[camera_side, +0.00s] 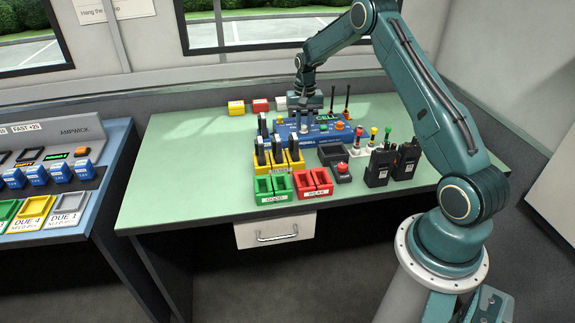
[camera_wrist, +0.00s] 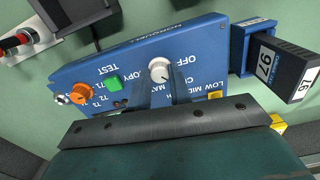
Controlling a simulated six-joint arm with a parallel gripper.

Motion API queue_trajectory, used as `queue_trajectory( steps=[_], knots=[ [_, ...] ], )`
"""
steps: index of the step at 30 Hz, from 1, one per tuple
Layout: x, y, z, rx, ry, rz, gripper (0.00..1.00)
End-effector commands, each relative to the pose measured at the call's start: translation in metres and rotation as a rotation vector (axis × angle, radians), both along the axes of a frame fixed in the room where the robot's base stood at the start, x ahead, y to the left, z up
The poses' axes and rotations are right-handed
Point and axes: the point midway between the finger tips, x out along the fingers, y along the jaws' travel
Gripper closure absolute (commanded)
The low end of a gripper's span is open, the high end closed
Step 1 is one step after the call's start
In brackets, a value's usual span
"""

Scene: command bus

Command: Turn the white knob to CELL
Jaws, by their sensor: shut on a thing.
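The white knob (camera_wrist: 159,70) sits on the sloping face of a blue panel (camera_wrist: 100,58), seen upside down in the wrist view. Labels around it include OFF, LOW and MID; others are partly covered by my fingers, and I cannot read which one the knob points to. My gripper (camera_wrist: 160,86) has its two dark fingers on either side of the knob, shut on it. In the side view, my gripper (camera_side: 304,122) is over the left part of the blue panel (camera_side: 335,136), and the knob is small there.
An orange knob (camera_wrist: 82,92) and a green button (camera_wrist: 113,83) are on the same panel. A blue holder with a dark handset marked 97 (camera_wrist: 277,68) stands close beside it. In the side view, yellow holders (camera_side: 280,160) and radios (camera_side: 380,165) stand in front.

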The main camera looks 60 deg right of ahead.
Motion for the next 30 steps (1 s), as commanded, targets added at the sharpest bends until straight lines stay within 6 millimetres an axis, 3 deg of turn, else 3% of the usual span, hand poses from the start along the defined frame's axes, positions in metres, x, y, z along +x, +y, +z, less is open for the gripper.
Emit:
queue_trajectory(
  steps=[9, 25, 26, 28, 30],
  knots=[
    [0.0008, -0.0006, 0.0015, -0.002, -0.003, -0.154, 1.0],
    [0.0009, -0.0008, 0.0017, -0.002, -0.004, -0.183, 1.0],
    [0.0009, -0.0008, 0.0017, -0.002, -0.004, -0.183, 0.74],
    [0.0008, -0.0008, 0.0016, -0.002, -0.004, -0.183, 0.6],
    [0.0007, -0.0006, 0.0013, -0.002, -0.003, -0.182, 0.58]
  ],
)
